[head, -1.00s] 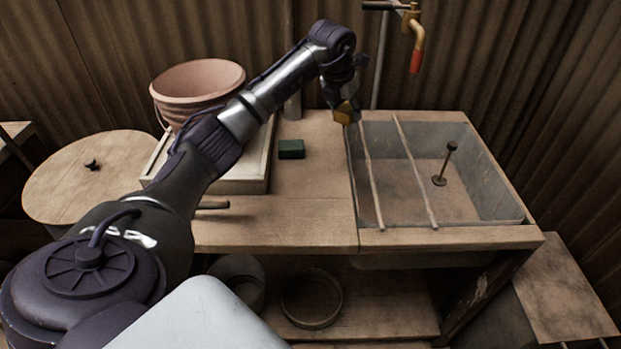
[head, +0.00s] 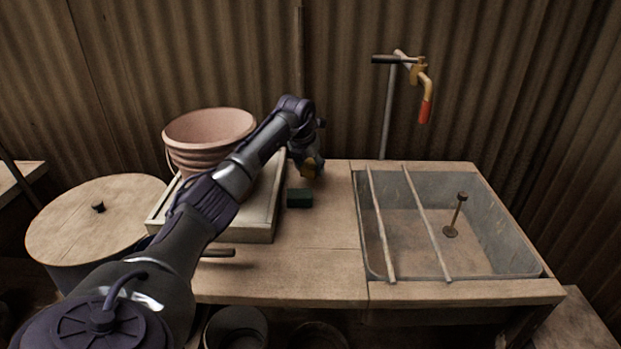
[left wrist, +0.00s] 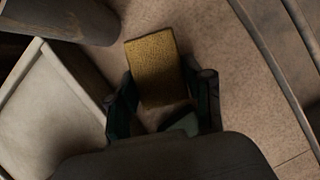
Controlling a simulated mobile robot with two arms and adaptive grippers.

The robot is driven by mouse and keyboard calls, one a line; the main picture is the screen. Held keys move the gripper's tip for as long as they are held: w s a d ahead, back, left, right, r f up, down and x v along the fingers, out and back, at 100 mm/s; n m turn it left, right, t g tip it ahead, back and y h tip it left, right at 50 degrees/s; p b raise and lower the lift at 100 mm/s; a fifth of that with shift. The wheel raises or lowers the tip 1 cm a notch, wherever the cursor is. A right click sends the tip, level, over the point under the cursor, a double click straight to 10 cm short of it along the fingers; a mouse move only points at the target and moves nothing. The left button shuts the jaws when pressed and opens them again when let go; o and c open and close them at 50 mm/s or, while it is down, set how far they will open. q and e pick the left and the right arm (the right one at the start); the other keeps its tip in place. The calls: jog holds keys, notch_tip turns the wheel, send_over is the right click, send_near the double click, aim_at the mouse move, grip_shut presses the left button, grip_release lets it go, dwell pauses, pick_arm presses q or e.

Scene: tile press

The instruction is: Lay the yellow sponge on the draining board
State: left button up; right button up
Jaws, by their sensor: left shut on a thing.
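The yellow sponge (left wrist: 153,62) is held between the fingers of my left gripper (left wrist: 165,103) in the left wrist view. My right gripper is out of view.
A pink ribbed pot (head: 208,133) stands at the tray's back. A grey basin (head: 490,225) with two rods across it lies right, below a tap (head: 424,85). A round lidded drum (head: 97,222) stands left. The counter's front middle (head: 300,270) is clear.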

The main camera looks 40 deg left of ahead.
aim_at(310, 178)
pick_arm(q)
notch_tip(310, 178, down, 3)
jog(key=shift+d+r, duration=0.1)
jog(key=shift+f, duration=0.5)
jog(key=o, duration=1)
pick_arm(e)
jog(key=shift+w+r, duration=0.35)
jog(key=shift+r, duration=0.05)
pick_arm(q)
jog(key=shift+s+r, duration=0.1)
jog(key=shift+r, duration=0.4)
jog(key=p+v, duration=0.1)
jog(key=v, duration=1)
jog(key=shift+r, duration=0.2)
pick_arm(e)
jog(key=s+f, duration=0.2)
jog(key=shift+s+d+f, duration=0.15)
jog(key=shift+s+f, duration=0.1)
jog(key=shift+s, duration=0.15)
